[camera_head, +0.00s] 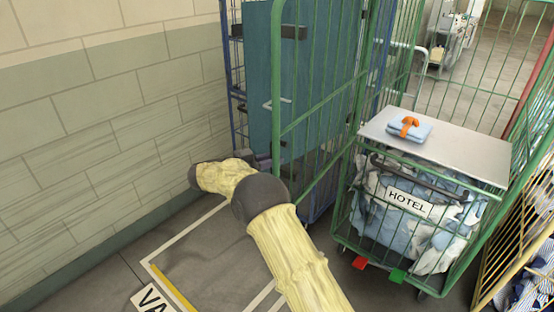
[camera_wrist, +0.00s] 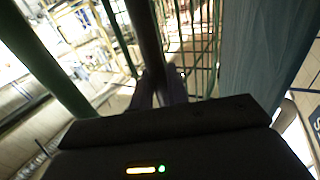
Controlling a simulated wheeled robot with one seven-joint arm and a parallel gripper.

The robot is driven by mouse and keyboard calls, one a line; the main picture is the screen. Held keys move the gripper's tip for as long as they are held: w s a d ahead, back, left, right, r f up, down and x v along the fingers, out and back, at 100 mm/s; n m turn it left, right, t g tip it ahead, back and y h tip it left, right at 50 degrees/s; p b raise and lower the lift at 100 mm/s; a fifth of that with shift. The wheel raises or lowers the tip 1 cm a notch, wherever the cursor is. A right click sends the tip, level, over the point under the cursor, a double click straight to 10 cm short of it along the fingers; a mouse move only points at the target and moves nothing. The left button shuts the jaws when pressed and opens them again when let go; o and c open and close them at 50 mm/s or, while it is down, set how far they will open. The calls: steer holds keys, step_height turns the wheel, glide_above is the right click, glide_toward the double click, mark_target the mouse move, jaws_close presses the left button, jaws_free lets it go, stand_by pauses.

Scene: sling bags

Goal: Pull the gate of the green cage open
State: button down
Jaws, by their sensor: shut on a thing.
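The green cage (camera_head: 478,262) stands at the right in the head view. Its tall barred green gate (camera_head: 278,100) stands at an angle out from the cage's left side, towards the wall. My gripper (camera_head: 263,159) is at the gate's outer upright, partly hidden behind my arm. In the wrist view my gripper (camera_wrist: 163,90) is shut on a dark upright bar of the gate (camera_wrist: 145,35). The view is dark there, and the exact contact is hard to see.
A folded blue cloth with an orange strap (camera_head: 409,128) lies on the cage's grey shelf (camera_head: 470,155). A HOTEL bag (camera_head: 405,203) sits below. A blue cage (camera_head: 230,70) stands behind the gate. The tiled wall (camera_head: 90,130) is close at left. A yellow cage (camera_head: 510,240) is at right.

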steer(key=shift+w+a+r, duration=0.1)
steer(key=shift+w+a, duration=0.05)
steer(key=shift+w, duration=0.1)
steer(key=c, duration=1.5)
jaws_free()
steer(key=shift+o, duration=0.2)
steer(key=shift+a, duration=0.15)
steer(key=v, duration=1.7)
steer(key=shift+a+b, duration=0.25)
steer(key=shift+b, duration=0.1)
